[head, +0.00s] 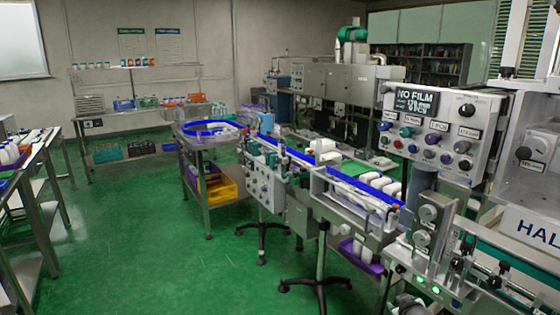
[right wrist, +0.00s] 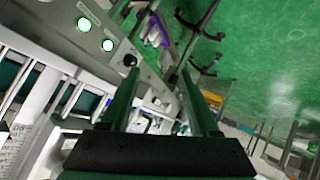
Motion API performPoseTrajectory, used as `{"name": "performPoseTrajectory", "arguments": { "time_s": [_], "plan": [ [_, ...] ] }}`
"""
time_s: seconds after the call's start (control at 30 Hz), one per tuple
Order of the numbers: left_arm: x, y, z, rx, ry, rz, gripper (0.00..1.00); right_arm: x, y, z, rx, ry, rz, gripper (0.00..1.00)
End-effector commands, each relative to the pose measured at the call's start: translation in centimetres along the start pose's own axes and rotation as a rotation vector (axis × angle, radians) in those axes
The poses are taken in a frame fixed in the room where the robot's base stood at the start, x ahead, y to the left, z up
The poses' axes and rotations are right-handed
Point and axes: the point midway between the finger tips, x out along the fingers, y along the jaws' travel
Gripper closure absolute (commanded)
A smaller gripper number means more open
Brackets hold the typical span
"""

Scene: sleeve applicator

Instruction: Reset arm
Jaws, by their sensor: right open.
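My right gripper (right wrist: 158,76) shows in the right wrist view, its two dark green fingers spread apart with nothing held between them. Beside it is a grey machine panel (right wrist: 70,38) with two lit green buttons and a dark knob (right wrist: 130,60). In the head view the sleeve applicator (head: 525,165) stands at the right. Its control panel (head: 435,135) has several coloured buttons and a display (head: 415,101) reading "NO FILM". A conveyor (head: 340,185) with white bottles leads toward it. My left gripper is not in view. I cannot clearly make out my right gripper in the head view.
A round blue-rimmed turntable (head: 212,128) stands at the conveyor's far end. A yellow crate (head: 222,189) sits on a shelf under it. A bench (head: 35,165) with bottles is at the left. The green floor (head: 130,240) between is clear. Black stand feet (head: 316,287) spread below the conveyor.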

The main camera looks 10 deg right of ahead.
Motion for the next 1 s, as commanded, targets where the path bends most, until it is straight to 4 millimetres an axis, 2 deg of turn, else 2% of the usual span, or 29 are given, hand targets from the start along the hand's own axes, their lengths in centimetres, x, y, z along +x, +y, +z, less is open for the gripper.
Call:
{"name": "performPoseTrajectory", "arguments": {
  "time_s": [0.03, 0.07, 0.1, 0.27, 0.37, 0.47, 0.57, 0.7, 0.9, 1.0],
  "plan": [
    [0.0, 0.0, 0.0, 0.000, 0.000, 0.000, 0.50, -0.1, -0.5, -1.3, 0.083, 0.061, -0.026, 0.38],
    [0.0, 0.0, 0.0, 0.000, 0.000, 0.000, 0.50, -0.1, -0.9, -1.8, 0.123, 0.089, -0.042, 0.38],
    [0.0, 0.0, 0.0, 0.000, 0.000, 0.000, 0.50, -0.5, -2.5, 0.0, 0.095, 0.072, -0.059, 0.38],
    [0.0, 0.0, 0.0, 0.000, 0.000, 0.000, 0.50, -2.4, -7.2, 3.8, 0.056, 0.070, -0.121, 0.38],
    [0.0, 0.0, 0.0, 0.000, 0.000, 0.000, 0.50, -4.3, -10.5, 6.5, 0.040, 0.066, -0.170, 0.38],
    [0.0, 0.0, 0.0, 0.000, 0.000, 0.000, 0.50, -7.0, -14.0, 9.7, 0.030, 0.061, -0.227, 0.38],
    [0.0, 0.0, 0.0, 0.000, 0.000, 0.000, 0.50, -10.6, -17.6, 12.9, 0.031, 0.055, -0.290, 0.38],
    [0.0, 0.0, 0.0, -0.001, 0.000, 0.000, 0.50, -16.6, -21.8, 16.7, 0.050, 0.042, -0.375, 0.38],
    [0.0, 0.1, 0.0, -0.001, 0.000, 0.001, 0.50, -25.1, -25.2, 20.1, 0.107, 0.022, -0.467, 0.38],
    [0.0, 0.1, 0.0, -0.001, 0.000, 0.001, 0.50, -28.2, -25.9, 20.7, 0.133, 0.014, -0.493, 0.38]
  ]
}}
